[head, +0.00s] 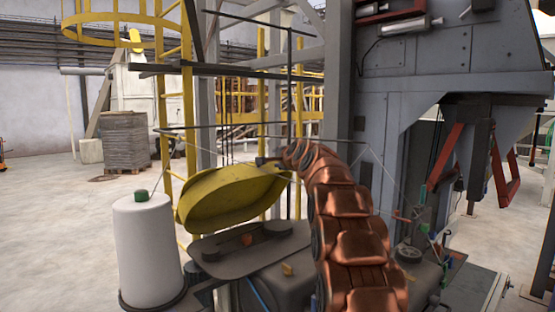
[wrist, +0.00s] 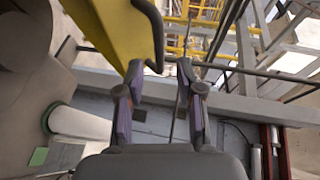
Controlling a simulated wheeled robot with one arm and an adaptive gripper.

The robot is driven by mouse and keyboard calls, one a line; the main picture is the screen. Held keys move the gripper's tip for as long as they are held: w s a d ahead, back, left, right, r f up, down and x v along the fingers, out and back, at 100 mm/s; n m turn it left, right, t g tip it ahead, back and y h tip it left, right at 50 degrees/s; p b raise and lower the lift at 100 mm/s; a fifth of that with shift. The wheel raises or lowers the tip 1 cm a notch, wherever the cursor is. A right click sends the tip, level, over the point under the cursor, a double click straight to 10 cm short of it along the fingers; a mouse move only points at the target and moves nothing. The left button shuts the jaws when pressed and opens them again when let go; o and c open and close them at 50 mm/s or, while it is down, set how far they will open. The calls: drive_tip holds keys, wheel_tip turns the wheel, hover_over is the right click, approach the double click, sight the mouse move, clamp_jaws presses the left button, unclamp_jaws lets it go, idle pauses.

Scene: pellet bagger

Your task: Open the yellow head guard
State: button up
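The yellow head guard (head: 225,200) is tilted up above the grey sewing head (head: 250,243), with clear space between them. In the wrist view its yellow shell (wrist: 112,28) fills the upper left. A dark curved handle (wrist: 154,28) runs along the shell's edge, its lower end near my fingertips. My gripper (wrist: 160,70) is open, with a clear gap between its two fingers. The handle does not look clamped; whether it touches the left finger I cannot tell. In the head view my gripper (head: 266,161) is small at the guard's upper right edge, and my copper arm hides what lies behind it.
A white thread cone (head: 148,245) with a green top stands left of the sewing head. Thin threads and dark rods cross above the guard. A grey machine housing (head: 450,60) rises at the right. Open floor (head: 60,220) lies to the left, with a stacked pallet (head: 125,142) behind.

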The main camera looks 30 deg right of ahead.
drive_tip(key=v, duration=0.8)
drive_tip(key=shift+s, duration=0.15)
drive_tip(key=shift+c, duration=0.3)
